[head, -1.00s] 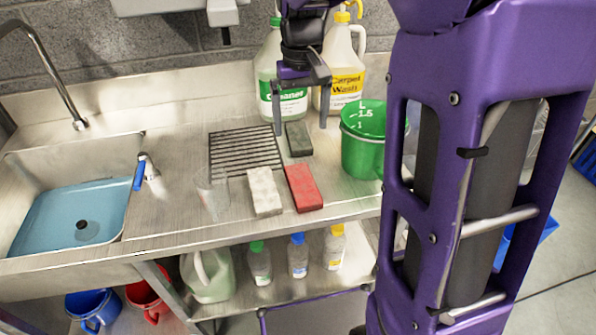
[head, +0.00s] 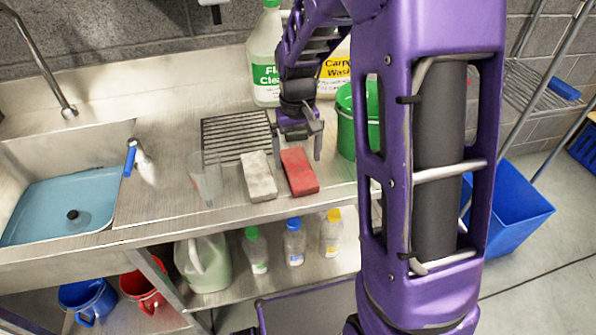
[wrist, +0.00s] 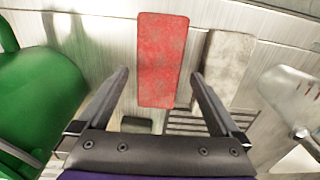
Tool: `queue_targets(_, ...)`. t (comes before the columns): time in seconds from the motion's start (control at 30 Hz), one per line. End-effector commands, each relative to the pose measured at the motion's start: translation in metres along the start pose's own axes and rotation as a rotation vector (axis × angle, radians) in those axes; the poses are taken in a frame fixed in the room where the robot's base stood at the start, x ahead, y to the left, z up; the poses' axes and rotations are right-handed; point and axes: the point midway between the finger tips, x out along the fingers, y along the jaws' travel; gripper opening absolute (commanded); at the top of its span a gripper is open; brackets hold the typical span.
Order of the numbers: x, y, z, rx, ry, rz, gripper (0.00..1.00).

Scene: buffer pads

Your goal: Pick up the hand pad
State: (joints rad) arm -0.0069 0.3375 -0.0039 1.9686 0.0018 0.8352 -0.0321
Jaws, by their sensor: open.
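Several block-like pads lie on the steel counter; the frames do not label which is the hand pad. A red pad (head: 299,172) lies near the front edge, and in the wrist view it (wrist: 162,60) appears between the fingertips, slightly left of centre. A pale grey pad (head: 258,177) lies just left of it, on the right in the wrist view (wrist: 228,65). A dark pad (wrist: 137,124) shows partly behind my gripper's palm; my gripper hides it in the head view. My gripper (head: 298,154) is open and empty, above the counter by the red pad's far end.
A green bucket (head: 346,135) stands close on the right and fills the left of the wrist view. A black rack (head: 236,133) lies behind the pads. A clear cup (head: 207,178) stands left of them. Large bottles (head: 264,60) stand at the back; a sink (head: 70,205) is at left.

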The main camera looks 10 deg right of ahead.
Motion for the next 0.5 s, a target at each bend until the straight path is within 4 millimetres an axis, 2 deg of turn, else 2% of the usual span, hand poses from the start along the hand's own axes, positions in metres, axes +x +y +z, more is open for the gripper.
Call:
queue_targets(0.03,0.012,0.002,0.000,0.001,-0.005,0.000,1.00)
queue_targets(0.2,0.029,0.002,-0.001,0.000,-0.001,0.000,1.00)
queue_targets(0.47,0.030,0.001,-0.001,0.000,0.000,0.000,1.00)
queue_targets(0.5,0.030,0.002,-0.001,0.000,0.000,0.000,0.95)
